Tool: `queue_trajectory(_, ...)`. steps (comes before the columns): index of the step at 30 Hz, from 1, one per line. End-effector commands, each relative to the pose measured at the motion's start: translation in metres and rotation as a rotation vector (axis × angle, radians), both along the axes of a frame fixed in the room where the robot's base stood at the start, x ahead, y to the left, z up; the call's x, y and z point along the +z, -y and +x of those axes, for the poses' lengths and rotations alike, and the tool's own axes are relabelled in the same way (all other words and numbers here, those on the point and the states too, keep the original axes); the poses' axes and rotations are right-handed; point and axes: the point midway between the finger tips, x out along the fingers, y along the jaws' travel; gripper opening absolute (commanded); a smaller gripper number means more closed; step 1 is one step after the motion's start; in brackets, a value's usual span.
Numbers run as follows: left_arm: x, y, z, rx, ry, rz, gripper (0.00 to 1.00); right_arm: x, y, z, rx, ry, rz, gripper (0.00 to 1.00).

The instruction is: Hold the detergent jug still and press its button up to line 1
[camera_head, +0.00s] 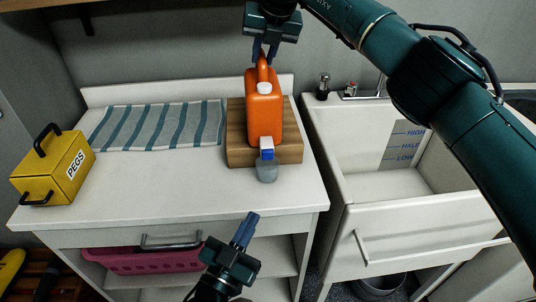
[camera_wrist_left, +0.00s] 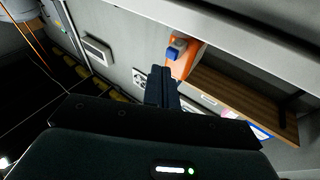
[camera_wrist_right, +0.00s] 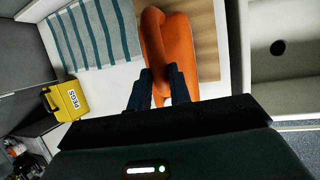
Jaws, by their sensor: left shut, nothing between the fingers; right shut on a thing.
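The orange detergent jug (camera_head: 264,112) stands upright on a wooden block (camera_head: 290,153) on the white counter. It has a white cap and a blue button (camera_head: 267,154) low on its front. A translucent cup (camera_head: 267,172) is beneath the button. My right gripper (camera_head: 264,54) is shut on the jug's top handle; the jug (camera_wrist_right: 175,45) also shows between its fingers in the right wrist view. My left gripper (camera_head: 245,228) is shut and empty, in front of the counter edge, below and apart from the cup. In the left wrist view the button (camera_wrist_left: 173,52) lies beyond its fingertips (camera_wrist_left: 160,75).
A striped towel (camera_head: 160,125) and a yellow PEGS box (camera_head: 58,168) lie on the counter to the left. A sink (camera_head: 400,190) with HIGH, HALF and LOW marks is at right. A pink basket (camera_head: 140,262) sits below the counter. The counter's front middle is clear.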

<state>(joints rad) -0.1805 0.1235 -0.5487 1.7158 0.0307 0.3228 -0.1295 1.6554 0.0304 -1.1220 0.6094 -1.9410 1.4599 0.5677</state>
Motion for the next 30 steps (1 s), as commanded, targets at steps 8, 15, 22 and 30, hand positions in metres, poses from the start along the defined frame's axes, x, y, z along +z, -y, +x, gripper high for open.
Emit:
queue_trajectory(8,0.052,0.044,0.006,-0.053,0.26,-0.04,0.0,0.003,-0.001,0.0,0.001,0.005,0.002,0.0)
queue_trajectory(15,0.058,0.048,0.004,-0.05,0.271,-0.052,0.0,0.003,-0.001,0.0,0.001,0.005,0.002,0.0)
queue_trajectory(22,0.058,0.048,0.006,-0.05,0.269,-0.051,0.0,0.003,-0.001,0.0,0.001,0.005,0.002,0.0)
queue_trajectory(30,0.057,0.047,0.034,-0.05,0.27,-0.047,0.0,0.003,-0.001,0.0,0.001,0.005,0.002,0.0)
